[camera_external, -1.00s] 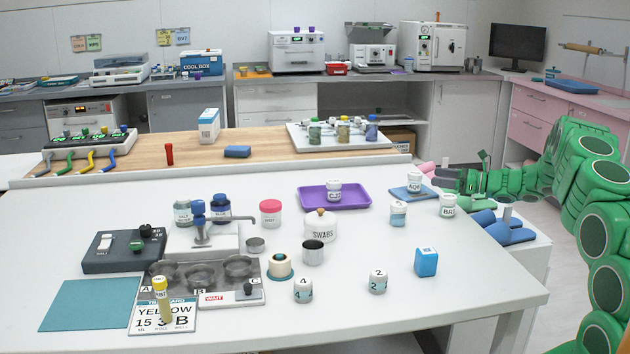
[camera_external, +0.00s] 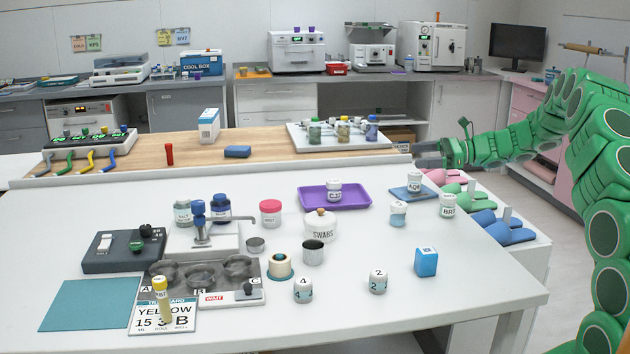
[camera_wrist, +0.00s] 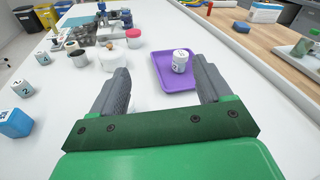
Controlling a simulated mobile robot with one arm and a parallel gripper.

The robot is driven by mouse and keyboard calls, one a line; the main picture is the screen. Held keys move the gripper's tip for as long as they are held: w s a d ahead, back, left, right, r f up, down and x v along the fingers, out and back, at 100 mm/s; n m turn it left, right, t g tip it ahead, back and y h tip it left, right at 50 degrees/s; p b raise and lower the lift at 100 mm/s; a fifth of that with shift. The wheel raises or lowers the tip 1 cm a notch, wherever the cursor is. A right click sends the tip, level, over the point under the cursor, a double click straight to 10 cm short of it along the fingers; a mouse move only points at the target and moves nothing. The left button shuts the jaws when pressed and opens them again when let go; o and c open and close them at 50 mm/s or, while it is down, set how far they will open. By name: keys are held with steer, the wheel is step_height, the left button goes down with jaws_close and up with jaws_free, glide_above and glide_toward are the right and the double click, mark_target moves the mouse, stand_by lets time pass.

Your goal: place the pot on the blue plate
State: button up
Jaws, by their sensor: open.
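A blue plate (camera_external: 402,193) lies at the table's right side in the external view, with a small white labelled pot (camera_external: 414,182) standing on it. Another white pot (camera_external: 334,190) stands upright on a purple tray (camera_external: 350,204); this pot also shows in the wrist view (camera_wrist: 180,61). Further small pots stand near the plate, one with a green label (camera_external: 448,206) and one with a blue band (camera_external: 398,214). My gripper (camera_external: 418,154) is open and empty, raised behind the blue plate. In the wrist view, the purple tray (camera_wrist: 160,82) shows between its fingers (camera_wrist: 160,72); the blue plate is out of view there.
A lidded SWABS jar (camera_external: 320,228), a metal cup (camera_external: 313,253), numbered pots (camera_external: 378,282) and a blue box (camera_external: 426,262) stand on the white table. A raised wooden shelf (camera_external: 270,150) runs along the back. Coloured scoop-like things (camera_external: 495,226) lie beyond the right edge.

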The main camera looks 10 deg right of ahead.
steer(key=s+a+r+n+g+h, duration=0.1)
steer(key=s+a+r+n+g, duration=0.1)
steer(key=s+a+r+n, duration=0.3)
steer(key=s+a+r+g+h, duration=0.1)
steer(key=s+a+r+g, duration=0.15)
steer(key=s, duration=0.45)
steer(key=s+a+r+n+g+h, duration=0.1)
steer(key=s+a+r+n+h, duration=0.15)
steer(key=s, duration=0.55)
steer(key=s+a+r+n+g+h, duration=0.15)
steer(key=s+n, duration=0.25)
steer(key=s, duration=0.5)
steer(key=s+d+n+h, duration=0.2)
steer(key=s+d, duration=0.3)
steer(key=s, duration=0.4)
steer(key=s+d+f+n+h, duration=0.1)
steer(key=s+d+h, duration=0.3)
steer(key=s, duration=0.5)
steer(key=s+d+n+t+h, duration=0.1)
steer(key=s+d+n+h, duration=0.3)
steer(key=s+d, duration=0.3)
steer(key=s, duration=0.3)
steer(key=shift+f, duration=0.3)
